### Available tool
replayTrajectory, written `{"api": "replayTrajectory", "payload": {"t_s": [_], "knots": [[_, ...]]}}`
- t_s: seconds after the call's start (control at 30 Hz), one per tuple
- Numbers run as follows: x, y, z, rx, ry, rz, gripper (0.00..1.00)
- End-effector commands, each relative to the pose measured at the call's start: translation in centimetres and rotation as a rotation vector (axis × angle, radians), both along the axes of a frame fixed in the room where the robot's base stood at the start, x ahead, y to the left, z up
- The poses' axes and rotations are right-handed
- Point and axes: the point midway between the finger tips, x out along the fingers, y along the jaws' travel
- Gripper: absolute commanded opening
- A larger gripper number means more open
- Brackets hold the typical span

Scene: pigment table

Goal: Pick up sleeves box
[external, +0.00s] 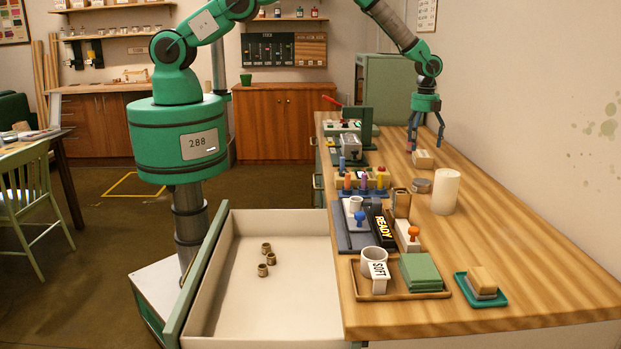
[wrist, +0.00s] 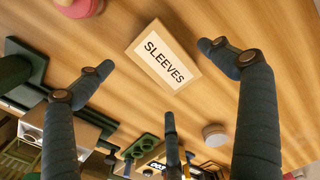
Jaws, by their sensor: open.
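The sleeves box (wrist: 162,58) is a small tan block with a white label reading SLEEVES. In the external view the box (external: 423,159) sits on the wooden table near its far right part. My gripper (external: 426,143) points down just above and beside the box. In the wrist view its dark ribbed fingers (wrist: 165,90) are spread wide, and the box lies between and a little beyond their tips. The gripper is open and empty. No finger clearly touches the box.
A round grey tin (external: 418,186) and a white cylinder (external: 445,191) stand nearer on the wooden table (external: 510,230). Pigment vials (external: 363,182) and a grey device (external: 351,145) line the left edge. The open drawer (external: 290,300) holds several small brass rings.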

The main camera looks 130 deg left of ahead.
Motion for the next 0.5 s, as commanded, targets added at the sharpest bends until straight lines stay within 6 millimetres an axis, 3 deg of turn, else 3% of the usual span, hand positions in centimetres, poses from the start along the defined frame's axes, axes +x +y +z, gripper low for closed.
{"api": "replayTrajectory", "payload": {"t_s": [0.27, 0.5], "knots": [[0.0, 0.0, -0.1, 0.000, 0.000, 0.000, 0.94], [-0.1, 0.0, -1.5, -0.001, 0.001, 0.000, 0.94]]}}
